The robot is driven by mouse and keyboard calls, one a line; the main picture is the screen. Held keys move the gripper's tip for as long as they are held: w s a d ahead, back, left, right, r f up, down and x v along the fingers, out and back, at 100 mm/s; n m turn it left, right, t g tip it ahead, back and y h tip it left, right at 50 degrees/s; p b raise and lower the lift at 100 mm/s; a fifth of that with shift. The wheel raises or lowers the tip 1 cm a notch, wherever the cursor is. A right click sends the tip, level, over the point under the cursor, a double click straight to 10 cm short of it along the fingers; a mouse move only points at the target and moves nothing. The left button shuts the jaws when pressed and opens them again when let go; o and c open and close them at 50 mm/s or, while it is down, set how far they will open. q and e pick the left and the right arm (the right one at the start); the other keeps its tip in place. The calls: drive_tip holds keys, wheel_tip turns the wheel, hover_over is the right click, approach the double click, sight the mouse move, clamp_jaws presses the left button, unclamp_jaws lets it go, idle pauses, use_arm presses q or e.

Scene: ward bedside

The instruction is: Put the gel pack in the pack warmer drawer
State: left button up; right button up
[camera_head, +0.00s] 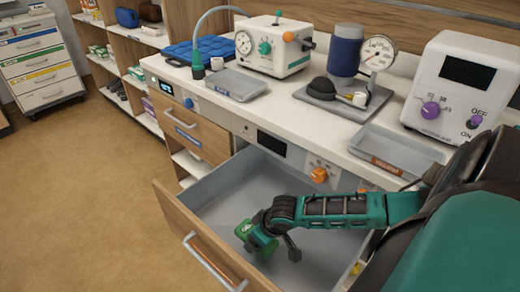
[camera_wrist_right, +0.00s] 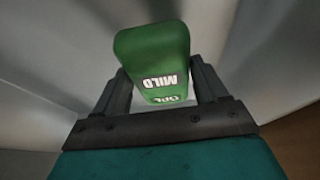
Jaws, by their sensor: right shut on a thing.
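The green gel pack (camera_head: 262,241) with white lettering is held by my right gripper (camera_head: 274,238) inside the open drawer (camera_head: 222,195). The right wrist view shows the pack (camera_wrist_right: 153,52) between the two dark fingers of the gripper (camera_wrist_right: 160,92), with "MILD" upside down on it. The gripper is shut on the pack. The drawer is grey inside, with a wooden front and a metal handle, and is pulled well out. The pack hangs over its floor; I cannot tell whether it touches. My left gripper is not in view.
The counter above holds a white machine (camera_head: 274,48), a gauge stand (camera_head: 345,95), grey trays (camera_head: 398,150) and a white box with purple knobs (camera_head: 458,88). A shut drawer (camera_head: 187,128) is left of the open one. The floor at left is clear.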

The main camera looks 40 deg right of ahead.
drive_tip(key=shift+f, duration=0.35)
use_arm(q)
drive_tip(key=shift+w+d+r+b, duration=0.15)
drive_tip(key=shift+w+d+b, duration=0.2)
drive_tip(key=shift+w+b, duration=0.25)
use_arm(e)
drive_tip(key=shift+f, duration=1.9)
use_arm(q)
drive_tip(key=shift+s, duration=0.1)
use_arm(e)
drive_tip(key=shift+f, duration=0.15)
drive_tip(key=o, duration=1.2)
